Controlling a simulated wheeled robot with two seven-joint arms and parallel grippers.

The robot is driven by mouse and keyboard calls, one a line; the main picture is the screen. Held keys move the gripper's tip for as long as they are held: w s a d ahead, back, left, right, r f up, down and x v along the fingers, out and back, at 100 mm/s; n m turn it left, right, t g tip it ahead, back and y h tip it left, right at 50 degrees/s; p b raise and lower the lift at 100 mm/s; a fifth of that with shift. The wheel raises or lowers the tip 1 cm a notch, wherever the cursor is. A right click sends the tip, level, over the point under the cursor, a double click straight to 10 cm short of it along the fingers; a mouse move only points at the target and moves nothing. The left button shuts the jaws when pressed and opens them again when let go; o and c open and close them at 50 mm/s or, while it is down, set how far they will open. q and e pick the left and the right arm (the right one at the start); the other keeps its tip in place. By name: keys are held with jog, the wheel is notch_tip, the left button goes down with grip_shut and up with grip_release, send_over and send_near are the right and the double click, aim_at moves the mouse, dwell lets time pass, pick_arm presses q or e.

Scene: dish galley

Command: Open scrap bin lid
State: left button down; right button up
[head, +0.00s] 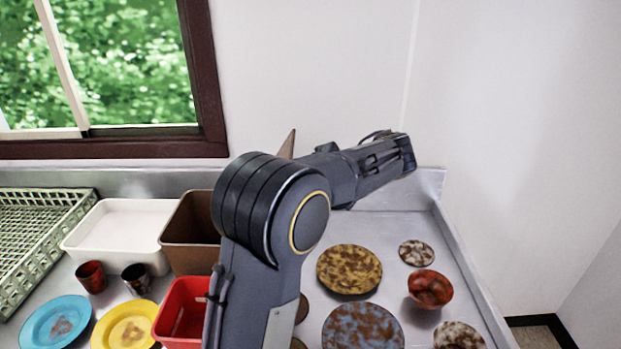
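The brown bin (190,232) stands at the back of the counter, left of my arm, which covers its right side. Its visible part is open at the top. A narrow brown piece (288,146) sticks up behind my arm; it may be the raised lid, but most of it is hidden. One arm, which looks like my left, rises from the bottom and bends right. Its dark end, my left gripper (405,153), is above the back right counter, well right of the bin. Its fingers are not clear. My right gripper is out of view.
Left are a green rack (40,225), white tub (110,228), two cups (91,277), blue plate (55,322), yellow plate (125,325) and red basket (182,312). Right are stained plates (349,269) and a red bowl (430,289). Walls close the back and right.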

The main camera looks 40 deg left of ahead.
pick_arm(q)
jog(key=shift+s+a+f, duration=0.1)
jog(key=shift+s+f, duration=0.05)
jog(key=shift+f, duration=0.2)
jog(key=c, duration=1.7)
grip_release()
jog(key=shift+a, duration=0.1)
jog(key=shift+c, duration=0.2)
jog(key=shift+o, duration=1.2)
jog(key=shift+a, duration=0.2)
jog(key=b+v, duration=0.1)
jog(key=v, duration=0.7)
jog(key=shift+d, duration=0.1)
